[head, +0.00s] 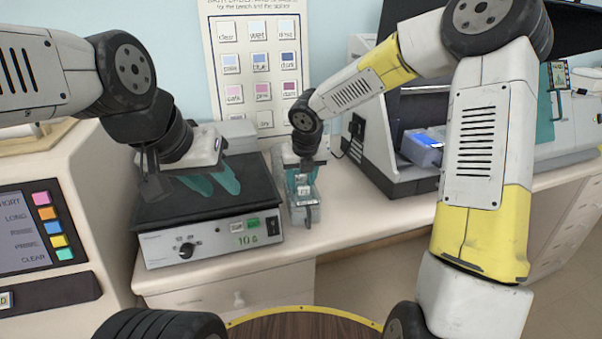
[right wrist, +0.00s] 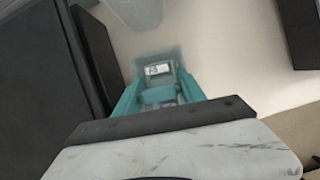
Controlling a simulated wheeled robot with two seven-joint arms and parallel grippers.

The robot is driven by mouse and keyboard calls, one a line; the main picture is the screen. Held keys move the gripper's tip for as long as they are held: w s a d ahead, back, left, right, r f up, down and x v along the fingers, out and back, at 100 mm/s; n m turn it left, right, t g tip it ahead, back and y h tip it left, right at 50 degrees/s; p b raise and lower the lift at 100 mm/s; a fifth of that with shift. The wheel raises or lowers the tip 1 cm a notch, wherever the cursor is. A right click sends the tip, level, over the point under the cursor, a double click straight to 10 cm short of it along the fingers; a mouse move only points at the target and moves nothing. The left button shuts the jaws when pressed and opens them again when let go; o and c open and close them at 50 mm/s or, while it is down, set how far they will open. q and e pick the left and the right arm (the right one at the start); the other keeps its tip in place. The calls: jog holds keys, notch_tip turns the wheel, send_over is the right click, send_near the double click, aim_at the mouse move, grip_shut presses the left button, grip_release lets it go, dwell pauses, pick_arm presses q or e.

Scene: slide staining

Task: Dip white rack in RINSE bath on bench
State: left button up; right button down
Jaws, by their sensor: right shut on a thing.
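My right gripper (head: 303,182) points down over a small clear bath (head: 312,213) just right of the hot plate. Its teal fingers are shut on a small rack (right wrist: 160,70) with a pale label, in the right wrist view. The rack is low, at or inside the bath; its depth and most of its body are hidden by the fingers. The bath shows as a translucent outline around it in the right wrist view (right wrist: 137,62). I cannot read any bath name. My left gripper (head: 212,181) is over the hot plate, its teal fingers apart and empty.
The hot plate (head: 210,249) with a dark top stands left of the bath. A machine with coloured buttons (head: 45,213) is at the left. A dark open device (head: 375,150) holding a blue-lit box stands right. A colour chart (head: 243,75) hangs behind. Bench right of the bath is clear.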

notch_tip(320, 180, up, 10)
jog(key=shift+r, duration=0.15)
dwell(0.5)
dwell(0.4)
